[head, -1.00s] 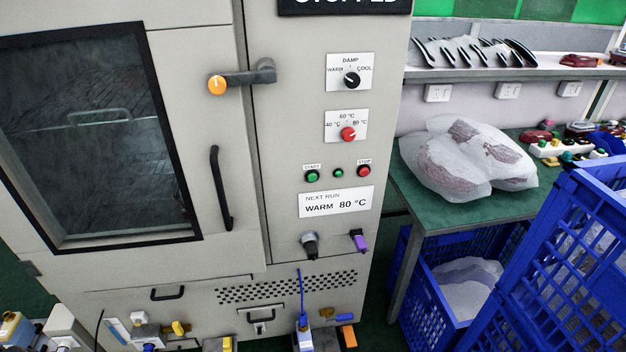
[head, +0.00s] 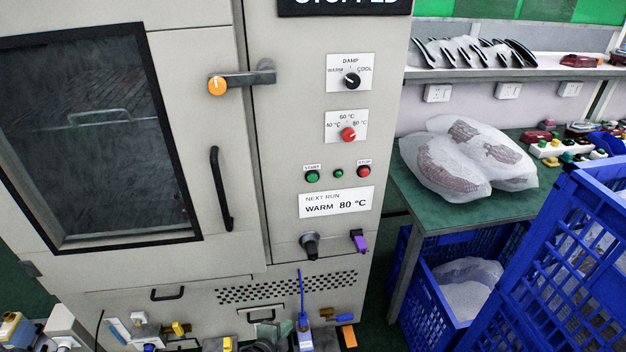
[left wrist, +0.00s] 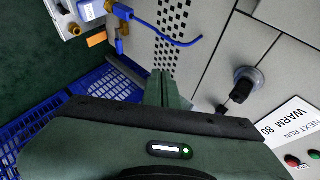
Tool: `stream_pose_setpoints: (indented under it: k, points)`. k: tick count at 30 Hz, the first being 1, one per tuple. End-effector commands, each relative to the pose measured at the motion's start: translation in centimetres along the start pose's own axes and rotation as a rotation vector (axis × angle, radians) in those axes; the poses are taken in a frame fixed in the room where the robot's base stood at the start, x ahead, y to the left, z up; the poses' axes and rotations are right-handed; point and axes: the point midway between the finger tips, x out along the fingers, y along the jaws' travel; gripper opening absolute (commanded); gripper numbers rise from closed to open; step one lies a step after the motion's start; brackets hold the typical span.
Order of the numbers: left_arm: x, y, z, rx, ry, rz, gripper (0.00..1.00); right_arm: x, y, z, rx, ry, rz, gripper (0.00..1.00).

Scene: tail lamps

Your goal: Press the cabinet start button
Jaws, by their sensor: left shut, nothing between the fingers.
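The green start button (head: 312,177), under a START label, is on the cabinet's (head: 285,130) front panel in the head view. A smaller green button (head: 338,174) and a red STOP button (head: 364,171) are to its right. My left gripper (head: 267,332) is low in front of the cabinet, well below the buttons and partly cut by the bottom edge. In the left wrist view my left gripper (left wrist: 160,88) is shut and empty, apart from the panel. A red button (left wrist: 292,160) and a green button (left wrist: 315,155) show there; which green one is unclear. My right gripper is not in view.
A sign (head: 336,202) reads NEXT RUN WARM 80 °C. Black (head: 310,245) and purple (head: 358,240) fittings jut out below it. The top display (head: 345,5), partly cut, seems to read STOPPED. Blue crates (head: 560,260) and a green-topped table (head: 460,212) stand right.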

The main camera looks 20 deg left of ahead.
Motion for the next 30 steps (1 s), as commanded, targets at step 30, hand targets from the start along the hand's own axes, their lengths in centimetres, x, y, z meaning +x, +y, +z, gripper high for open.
stream_pose_setpoints:
  k: [30]
  points:
    - [-7.5,-34.2,-13.7,1.01,0.068,-0.725,0.0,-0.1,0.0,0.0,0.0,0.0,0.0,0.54]
